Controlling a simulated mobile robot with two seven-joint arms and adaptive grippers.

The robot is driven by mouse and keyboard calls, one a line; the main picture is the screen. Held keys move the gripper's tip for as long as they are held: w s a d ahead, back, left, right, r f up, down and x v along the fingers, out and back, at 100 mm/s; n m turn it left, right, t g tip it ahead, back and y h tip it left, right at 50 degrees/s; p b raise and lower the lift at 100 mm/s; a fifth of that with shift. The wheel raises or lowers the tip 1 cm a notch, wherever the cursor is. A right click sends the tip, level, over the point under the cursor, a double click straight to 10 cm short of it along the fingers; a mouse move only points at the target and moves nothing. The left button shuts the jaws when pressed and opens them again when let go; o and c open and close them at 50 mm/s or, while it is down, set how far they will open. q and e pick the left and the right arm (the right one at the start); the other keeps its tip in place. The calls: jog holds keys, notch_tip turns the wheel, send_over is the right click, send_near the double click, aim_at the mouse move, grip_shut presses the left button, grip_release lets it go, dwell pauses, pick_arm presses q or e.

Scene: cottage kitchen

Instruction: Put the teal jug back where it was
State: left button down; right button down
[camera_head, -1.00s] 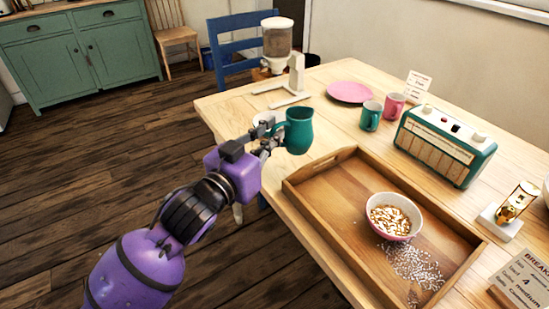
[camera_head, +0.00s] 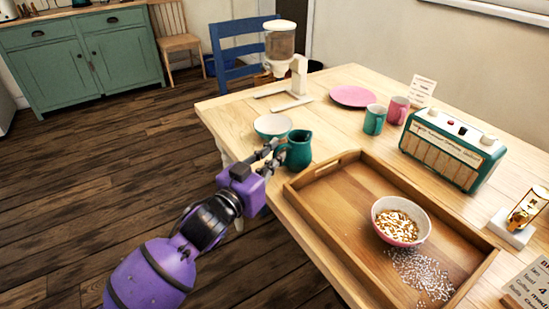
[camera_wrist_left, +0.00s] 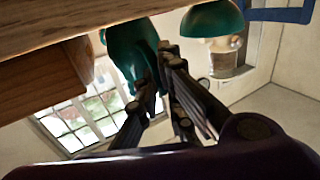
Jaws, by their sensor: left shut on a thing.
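The teal jug (camera_head: 299,152) is upright at the near left edge of the wooden table, just beyond the tray's far left corner. My left gripper (camera_head: 279,152) reaches in from the left and is shut on the jug's handle side. In the left wrist view the jug (camera_wrist_left: 128,50) appears upside down between and beyond the fingers (camera_wrist_left: 160,78), close to the table. I cannot tell whether its base touches the tabletop. My right gripper is not in view.
A wooden tray (camera_head: 336,208) holding a cereal bowl (camera_head: 392,232) and spilled grains lies right beside the jug. A pale bowl (camera_head: 272,124) stands just behind it. A cereal dispenser (camera_head: 281,45), pink plate (camera_head: 353,96), two mugs and radio (camera_head: 452,148) stand farther back.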

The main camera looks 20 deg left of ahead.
pick_arm(q)
jog(key=c, duration=2.3)
grip_release()
jog(key=shift+f, duration=0.15)
jog(key=o, duration=0.4)
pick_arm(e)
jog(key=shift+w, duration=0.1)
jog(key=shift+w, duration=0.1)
pick_arm(q)
jog(key=shift+r, duration=0.2)
jog(key=p+v, duration=0.1)
jog(key=v, duration=1.1)
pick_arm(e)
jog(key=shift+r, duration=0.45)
